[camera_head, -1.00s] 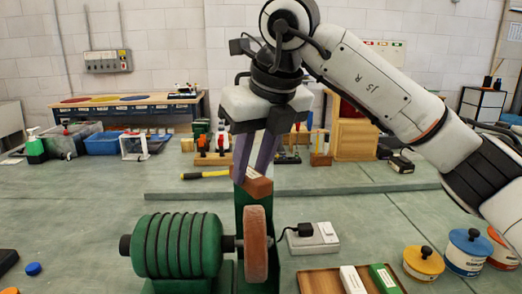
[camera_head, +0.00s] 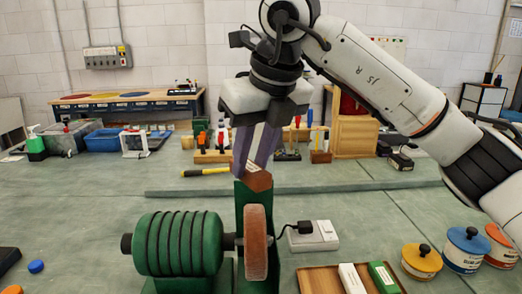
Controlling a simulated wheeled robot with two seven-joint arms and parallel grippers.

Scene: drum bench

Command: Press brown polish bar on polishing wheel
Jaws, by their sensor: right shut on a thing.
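My right gripper (camera_head: 256,162) points down above the polisher and is shut on the brown polish bar (camera_head: 259,181). The bar is tilted, with one end toward me, and its upper part is hidden by the fingers. The polishing wheel (camera_head: 256,243) is an orange-brown disc on the shaft of a green ribbed motor (camera_head: 180,244). The bar is just above and behind the wheel's top edge in the picture, in front of the green upright plate; I cannot tell whether it touches the wheel. My left gripper is not in view.
A wooden tray (camera_head: 318,281) with a white bar (camera_head: 352,278) and a green bar (camera_head: 383,277) lies right of the wheel. A switch box (camera_head: 314,237) with a plug stands behind it. Lidded tins, including a yellow one (camera_head: 421,262), stand at the right.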

